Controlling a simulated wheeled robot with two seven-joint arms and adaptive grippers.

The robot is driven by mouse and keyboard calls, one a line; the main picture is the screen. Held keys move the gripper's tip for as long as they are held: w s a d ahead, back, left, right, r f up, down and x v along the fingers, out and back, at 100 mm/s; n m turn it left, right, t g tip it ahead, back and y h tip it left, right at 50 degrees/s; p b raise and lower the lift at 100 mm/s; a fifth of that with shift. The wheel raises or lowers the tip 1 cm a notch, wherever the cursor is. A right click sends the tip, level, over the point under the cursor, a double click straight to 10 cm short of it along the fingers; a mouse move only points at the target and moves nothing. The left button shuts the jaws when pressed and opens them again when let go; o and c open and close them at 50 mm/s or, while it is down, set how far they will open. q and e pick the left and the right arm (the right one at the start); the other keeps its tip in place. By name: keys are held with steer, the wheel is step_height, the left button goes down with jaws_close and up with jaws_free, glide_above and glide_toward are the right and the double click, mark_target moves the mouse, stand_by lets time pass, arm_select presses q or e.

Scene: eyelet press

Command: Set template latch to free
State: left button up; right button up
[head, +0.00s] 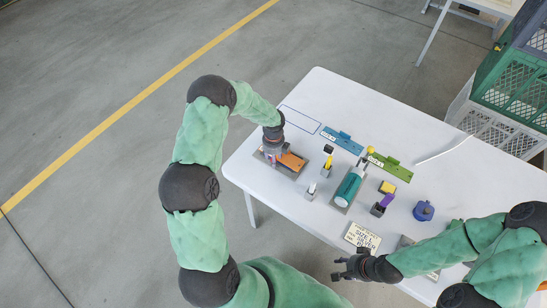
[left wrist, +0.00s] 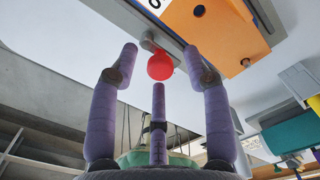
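The template fixture shows as an orange plate (head: 292,161) on a grey base at the left end of the white table. In the left wrist view the orange plate (left wrist: 225,40) carries a white label with a dark mark. A red ball knob (left wrist: 160,66) on a short grey stem sits beside the plate, likely the latch handle. My left gripper (left wrist: 160,72) is open, its three fingers spread around the knob with gaps visible. In the head view my left gripper (head: 272,156) covers the knob. My right gripper (head: 340,270) looks open and empty off the table's front edge.
A teal cylindrical press (head: 349,187) stands right of the fixture, with small yellow and grey pieces between. Behind are a blue tray (head: 342,140) and a green tray (head: 391,168). A blue pot (head: 424,211) and a sign (head: 362,237) are further right.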

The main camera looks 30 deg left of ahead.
arm_select(q)
step_height(320, 180, up, 12)
stand_by(0.6)
stand_by(0.5)
